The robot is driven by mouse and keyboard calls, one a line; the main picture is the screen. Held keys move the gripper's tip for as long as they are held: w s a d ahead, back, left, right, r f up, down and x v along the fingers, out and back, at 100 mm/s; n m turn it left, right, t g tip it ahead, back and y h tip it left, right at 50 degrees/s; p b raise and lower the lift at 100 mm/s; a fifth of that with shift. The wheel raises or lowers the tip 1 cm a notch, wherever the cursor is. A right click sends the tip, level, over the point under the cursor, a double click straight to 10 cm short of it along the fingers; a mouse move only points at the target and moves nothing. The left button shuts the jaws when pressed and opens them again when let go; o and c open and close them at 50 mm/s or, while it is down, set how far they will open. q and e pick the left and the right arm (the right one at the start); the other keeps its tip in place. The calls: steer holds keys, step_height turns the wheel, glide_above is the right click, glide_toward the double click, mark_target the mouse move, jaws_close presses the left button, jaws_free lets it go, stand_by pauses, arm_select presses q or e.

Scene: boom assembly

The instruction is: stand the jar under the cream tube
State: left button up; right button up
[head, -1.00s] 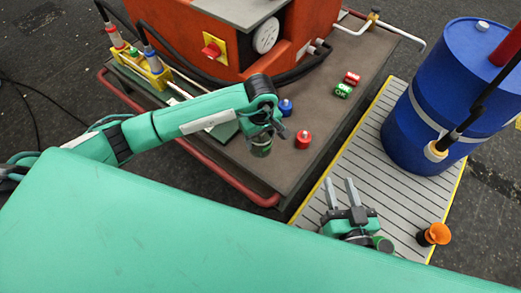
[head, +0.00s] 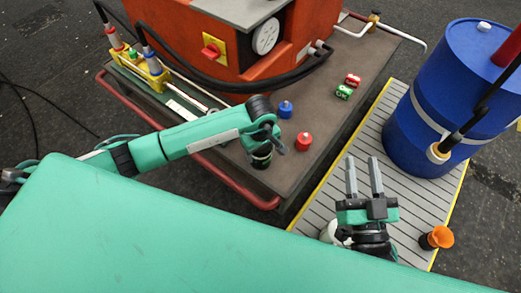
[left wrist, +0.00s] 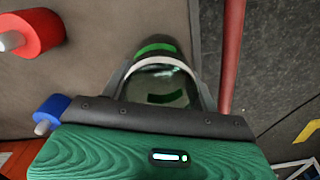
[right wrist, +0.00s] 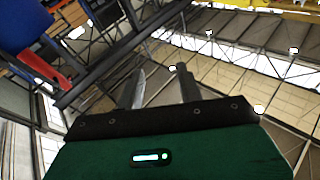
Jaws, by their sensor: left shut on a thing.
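A dark glass jar with green on it (head: 261,161) is upright in my left gripper (head: 263,142), over the front part of the grey cart top. In the left wrist view, the jar (left wrist: 160,68) sits between the two fingers, which are shut on it. I cannot tell whether its base touches the cart top. No tube is clearly cream. Tubes with coloured ends stand in a yellow rack (head: 153,73) at the cart's left. My right gripper (head: 363,165) is open and empty over the striped platform, its fingers apart (right wrist: 159,80).
A red capped item (head: 303,141) and a blue one (head: 285,109) stand near the jar. An orange machine (head: 235,50) fills the cart's rear. A blue drum (head: 430,110) and orange cup (head: 437,238) are at right.

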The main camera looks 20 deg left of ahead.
steer(key=shift+r, duration=0.2)
arm_select(q)
steer(key=o, duration=1)
arm_select(e)
steer(key=shift+d, duration=0.1)
arm_select(q)
steer(key=shift+o, duration=0.2)
step_height(320, 180, up, 12)
steer(key=p, duration=0.2)
steer(key=shift+p, duration=0.3)
arm_select(e)
steer(key=s+a+f+g, duration=0.1)
steer(key=s+f+g, duration=0.1)
steer(key=f, duration=0.3)
steer(key=s+a+f+g, duration=0.1)
steer(key=s+f+g, duration=0.1)
steer(key=f+g, duration=0.2)
steer(key=shift+s+a+f+g, duration=0.2)
steer(key=shift+a+f+g, duration=0.1)
steer(key=shift+f, duration=0.5)
arm_select(q)
steer(key=shift+r, duration=0.1)
